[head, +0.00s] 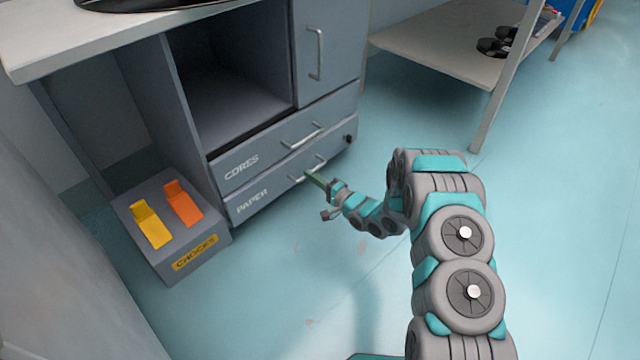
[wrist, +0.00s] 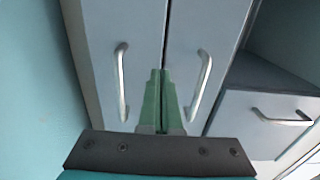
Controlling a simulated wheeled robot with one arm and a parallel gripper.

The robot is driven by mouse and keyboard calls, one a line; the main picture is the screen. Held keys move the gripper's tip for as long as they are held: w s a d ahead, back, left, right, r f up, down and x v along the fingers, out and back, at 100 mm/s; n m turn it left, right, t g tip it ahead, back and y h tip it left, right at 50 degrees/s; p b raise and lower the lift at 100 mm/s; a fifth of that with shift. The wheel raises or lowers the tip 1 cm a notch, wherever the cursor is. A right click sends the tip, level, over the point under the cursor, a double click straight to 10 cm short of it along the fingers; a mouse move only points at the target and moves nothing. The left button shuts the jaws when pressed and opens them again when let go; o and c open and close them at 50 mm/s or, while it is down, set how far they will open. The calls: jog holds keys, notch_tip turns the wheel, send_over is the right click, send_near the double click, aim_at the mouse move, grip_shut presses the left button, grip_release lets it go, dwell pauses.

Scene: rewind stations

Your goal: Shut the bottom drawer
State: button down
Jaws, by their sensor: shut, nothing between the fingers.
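The bottom drawer, marked PAPER (head: 275,193), is at the foot of the grey cabinet in the head view. Its front looks flush, or nearly so, with the CORES drawer (head: 262,152) above it. In the wrist view the bottom drawer (wrist: 103,50) is the left panel with a bar handle (wrist: 122,80), and the CORES drawer (wrist: 205,45) is right of it. My gripper (head: 313,177) is shut and empty, its tips close to the bottom drawer's handle. In the wrist view my gripper (wrist: 155,75) points at the seam between both drawers. I cannot tell whether it touches.
A grey box marked CHOCKS (head: 165,255) with yellow and orange pieces stands on the floor left of the drawers. A door (head: 335,50) and an open compartment (head: 235,95) are above. A low table (head: 440,50) stands at the back right. Floor around my arm is clear.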

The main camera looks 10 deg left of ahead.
aim_at(290, 160)
jog(key=b+x, duration=0.1)
jog(key=x, duration=0.6)
jog(key=shift+a, duration=0.1)
jog(key=shift+p+x, duration=0.65)
jog(key=shift+x, duration=0.2)
jog(key=shift+w+r, duration=0.1)
jog(key=shift+w, duration=0.1)
jog(key=shift+r, duration=0.1)
